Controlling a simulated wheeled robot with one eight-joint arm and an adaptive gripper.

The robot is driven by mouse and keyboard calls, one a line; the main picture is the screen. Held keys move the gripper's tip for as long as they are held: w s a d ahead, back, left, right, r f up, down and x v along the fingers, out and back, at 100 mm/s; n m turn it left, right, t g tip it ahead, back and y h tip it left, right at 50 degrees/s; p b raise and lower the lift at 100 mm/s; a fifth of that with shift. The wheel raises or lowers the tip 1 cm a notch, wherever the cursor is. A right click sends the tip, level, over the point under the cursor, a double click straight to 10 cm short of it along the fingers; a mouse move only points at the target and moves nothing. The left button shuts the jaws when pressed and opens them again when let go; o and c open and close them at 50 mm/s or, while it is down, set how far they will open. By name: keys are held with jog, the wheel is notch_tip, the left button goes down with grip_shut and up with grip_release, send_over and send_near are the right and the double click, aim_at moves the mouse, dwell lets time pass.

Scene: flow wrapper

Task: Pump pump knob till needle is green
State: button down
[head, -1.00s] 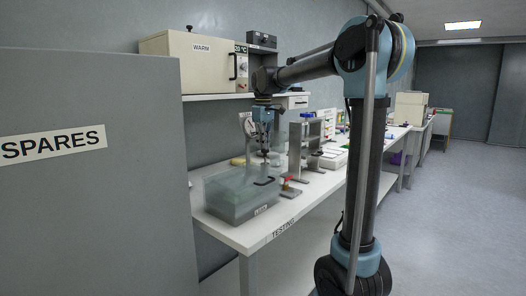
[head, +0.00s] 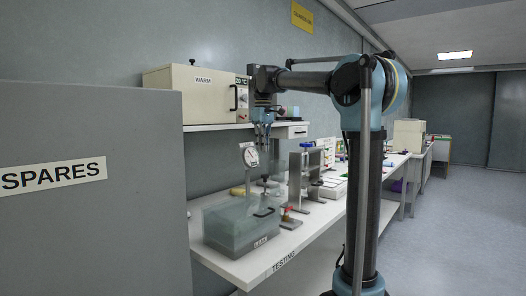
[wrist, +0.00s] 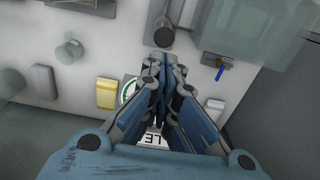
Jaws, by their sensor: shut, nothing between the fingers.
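My gripper (head: 266,140) points down over the bench with its fingers shut and empty. It also shows in the wrist view (wrist: 165,65). A dark round knob (wrist: 163,36) on a rod, likely the pump knob, lies just past the fingertips in the wrist view. In the head view the likely knob (head: 265,178) is below the fingertips, apart from them. The white round gauge (head: 251,156) stands just left of the gripper. Its green-marked rim (wrist: 127,93) shows in the wrist view, partly hidden by the fingers. I cannot read the needle.
A clear box (head: 240,222) stands on the white bench (head: 290,245) in front of the pump. A grey metal stand (head: 297,177) is close on the right. A shelf with the WARM box (head: 203,96) is behind. The SPARES cabinet (head: 90,210) fills the left.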

dwell(0.4)
notch_tip(320, 180, up, 5)
send_over(265, 178)
jog(key=w, duration=0.3)
jog(key=shift+s+a, duration=0.1)
jog(key=shift+a, duration=0.35)
notch_tip(265, 178, down, 14)
dwell(0.3)
notch_tip(265, 178, down, 5)
jog(key=shift+f, duration=0.1)
dwell(0.5)
